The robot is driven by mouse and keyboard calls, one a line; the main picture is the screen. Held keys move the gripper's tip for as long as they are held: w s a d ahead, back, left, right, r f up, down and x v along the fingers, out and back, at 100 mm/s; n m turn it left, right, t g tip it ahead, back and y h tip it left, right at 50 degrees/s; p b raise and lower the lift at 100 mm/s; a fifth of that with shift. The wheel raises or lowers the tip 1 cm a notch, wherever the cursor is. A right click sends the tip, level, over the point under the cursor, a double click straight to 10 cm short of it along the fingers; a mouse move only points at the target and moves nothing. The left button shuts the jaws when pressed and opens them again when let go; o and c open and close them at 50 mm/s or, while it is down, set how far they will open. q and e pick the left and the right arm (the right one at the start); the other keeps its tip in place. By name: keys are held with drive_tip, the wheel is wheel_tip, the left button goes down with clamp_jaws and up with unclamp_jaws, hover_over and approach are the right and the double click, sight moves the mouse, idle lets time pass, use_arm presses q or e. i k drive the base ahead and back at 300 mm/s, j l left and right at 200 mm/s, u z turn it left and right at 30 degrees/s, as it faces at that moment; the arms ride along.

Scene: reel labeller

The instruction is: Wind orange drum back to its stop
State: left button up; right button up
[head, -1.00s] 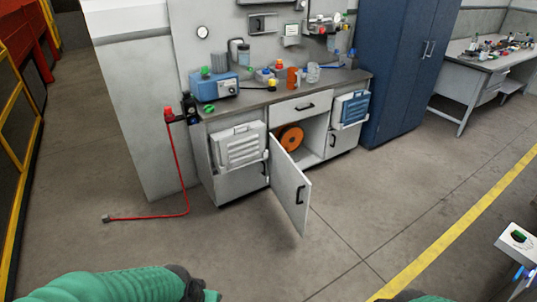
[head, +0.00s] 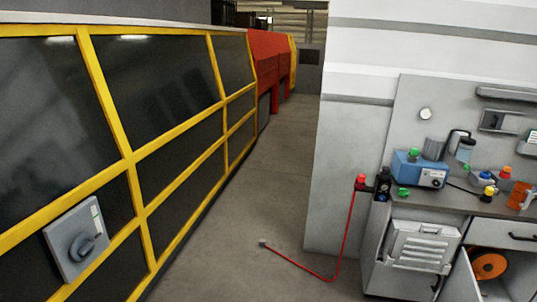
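An orange drum (head: 489,265) sits inside the open lower bay of the workbench at the bottom right of the head view. It is round with a dark centre, and its lower part is partly cut off by the open cabinet door (head: 462,283). Neither of my grippers shows in the head view, so their distance to the drum cannot be told.
A yellow-framed dark panel wall (head: 170,90) with a grey switch box (head: 77,240) runs along the left. A red hose or cable (head: 343,245) hangs from the bench's left end onto the floor.

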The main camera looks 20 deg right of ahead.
sight(488, 264)
drive_tip(key=l, duration=2.45)
drive_tip(key=l+u, duration=0.1)
drive_tip(key=l, duration=2.35)
drive_tip(key=k+l, duration=0.1)
drive_tip(key=l, duration=2.35)
